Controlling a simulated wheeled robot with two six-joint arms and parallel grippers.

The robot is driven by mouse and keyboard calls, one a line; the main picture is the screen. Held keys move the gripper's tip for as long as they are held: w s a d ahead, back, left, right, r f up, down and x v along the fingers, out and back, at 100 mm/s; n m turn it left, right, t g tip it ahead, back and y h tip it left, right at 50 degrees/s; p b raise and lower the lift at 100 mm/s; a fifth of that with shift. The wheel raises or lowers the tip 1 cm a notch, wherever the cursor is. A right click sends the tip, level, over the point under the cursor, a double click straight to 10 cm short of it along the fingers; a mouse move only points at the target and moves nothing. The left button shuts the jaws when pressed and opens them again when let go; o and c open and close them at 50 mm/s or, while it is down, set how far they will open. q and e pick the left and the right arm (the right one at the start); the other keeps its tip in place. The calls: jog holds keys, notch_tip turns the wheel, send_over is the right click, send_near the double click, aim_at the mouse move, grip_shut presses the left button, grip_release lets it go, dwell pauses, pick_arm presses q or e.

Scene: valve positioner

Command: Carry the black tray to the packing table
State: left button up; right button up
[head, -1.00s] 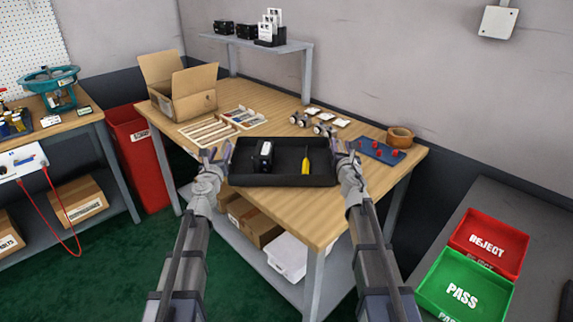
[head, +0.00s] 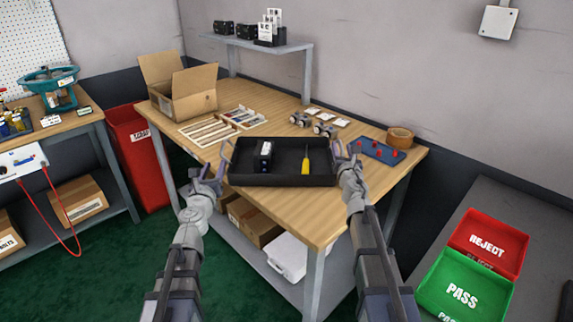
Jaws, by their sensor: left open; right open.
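The black tray (head: 284,181) rests on the wooden packing table (head: 290,215), near its front edge. Inside the tray lie a black box-shaped device (head: 264,160) with a white label, on the left, and a yellow-handled screwdriver (head: 304,172), on the right. My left gripper (head: 222,166) is open beside the tray's left end, slightly apart from it. My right gripper (head: 342,155) is open at the tray's right end; I cannot tell whether it touches the rim.
An open cardboard box (head: 184,95), sectioned trays (head: 210,131), gauges (head: 325,130), a tape roll (head: 399,138) and a blue mat with red parts (head: 376,151) stand on the table. A red bin (head: 140,160) is at left. Reject (head: 488,243) and pass (head: 462,295) trays are at right.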

jog(key=s, duration=0.9)
jog(key=shift+s+a, duration=0.15)
jog(key=shift+s, duration=0.25)
jog(key=shift+w, duration=0.1)
